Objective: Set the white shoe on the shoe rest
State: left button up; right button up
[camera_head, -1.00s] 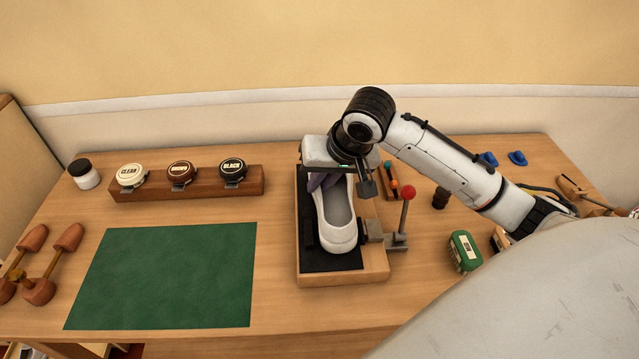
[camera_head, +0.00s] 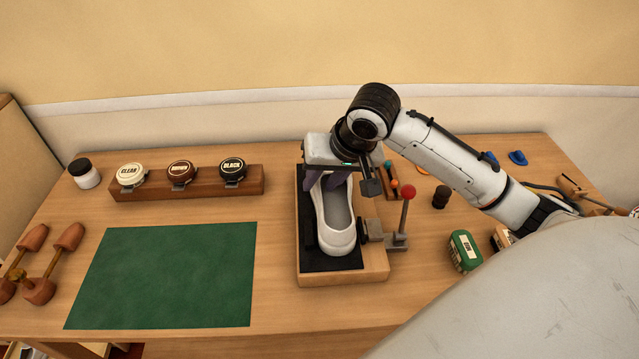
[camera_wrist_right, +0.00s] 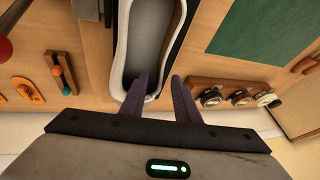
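The white shoe (camera_head: 338,244) lies on the black pad of the wooden shoe rest (camera_head: 345,279), its opening facing up and its near end toward the table's front. It also shows in the right wrist view (camera_wrist_right: 122,55). My right gripper (camera_head: 327,180) is over the shoe's far end. In the right wrist view its purple fingers (camera_wrist_right: 160,85) stand apart, one over the shoe's opening and one outside its side wall, with a gap around the rim. The far end of the shoe is partly hidden by the gripper. My left gripper is not in view.
A red-knobbed lever (camera_head: 407,192) with a metal clamp (camera_head: 371,230) stands at the shoe's right side. A green mat (camera_head: 165,275) lies clear at left. A wooden holder (camera_head: 205,186) with polish tins is behind it. A green brush (camera_head: 464,251) sits at right.

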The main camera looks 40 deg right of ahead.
jog(key=v, duration=1)
jog(key=shift+r, duration=0.15)
jog(key=shift+s, duration=0.1)
